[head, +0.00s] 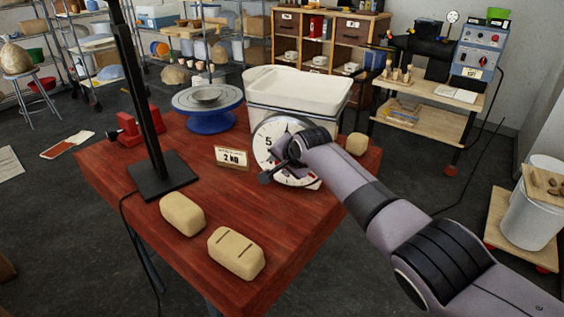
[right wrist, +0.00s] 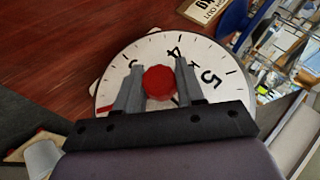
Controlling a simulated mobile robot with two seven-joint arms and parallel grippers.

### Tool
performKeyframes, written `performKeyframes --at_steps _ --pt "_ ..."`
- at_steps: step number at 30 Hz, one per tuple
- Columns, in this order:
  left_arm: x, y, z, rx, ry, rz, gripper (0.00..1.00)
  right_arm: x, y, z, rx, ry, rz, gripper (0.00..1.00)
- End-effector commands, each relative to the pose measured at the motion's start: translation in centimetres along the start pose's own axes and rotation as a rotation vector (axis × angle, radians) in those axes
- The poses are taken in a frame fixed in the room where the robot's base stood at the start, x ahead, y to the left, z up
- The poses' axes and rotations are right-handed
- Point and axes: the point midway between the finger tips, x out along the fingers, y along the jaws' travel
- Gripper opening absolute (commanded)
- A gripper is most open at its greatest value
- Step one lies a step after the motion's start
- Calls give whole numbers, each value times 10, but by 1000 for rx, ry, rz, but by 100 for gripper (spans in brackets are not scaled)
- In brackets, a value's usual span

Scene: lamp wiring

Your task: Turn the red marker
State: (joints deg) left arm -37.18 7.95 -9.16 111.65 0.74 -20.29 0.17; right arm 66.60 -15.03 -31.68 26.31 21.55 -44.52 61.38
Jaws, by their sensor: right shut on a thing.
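The red marker is a round red knob (right wrist: 160,83) at the middle of a white scale dial (right wrist: 140,52) in the right wrist view. My right gripper (right wrist: 158,88) is shut on the red knob, with one grey finger on each side of it. A red mark (right wrist: 110,107) shows on the dial's rim at the left. In the head view my right gripper (head: 280,167) is in front of the dial (head: 262,142) and hides the knob. Black numbers such as 4 and 5 are on the dial. My left gripper is not in view.
A large cream tub (head: 296,88) sits on top of the scale. A 2 KG sign (head: 232,157), a blue turntable (head: 211,121), a black post on a base (head: 163,178) and clay blocks (head: 183,214) stand on the red table (head: 135,180).

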Motion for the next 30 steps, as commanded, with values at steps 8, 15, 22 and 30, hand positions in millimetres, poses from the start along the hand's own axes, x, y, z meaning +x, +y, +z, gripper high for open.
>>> performKeyframes --at_steps 8,15,22,30 --pt "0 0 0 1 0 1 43 1 2 1 0 -2 2 59" --pt "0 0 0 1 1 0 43 0 1 0 0 -1 0 59" --pt "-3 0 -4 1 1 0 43 -4 0 0 1 -2 -1 59" --pt "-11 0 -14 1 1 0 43 -21 -1 0 2 -2 -2 59"
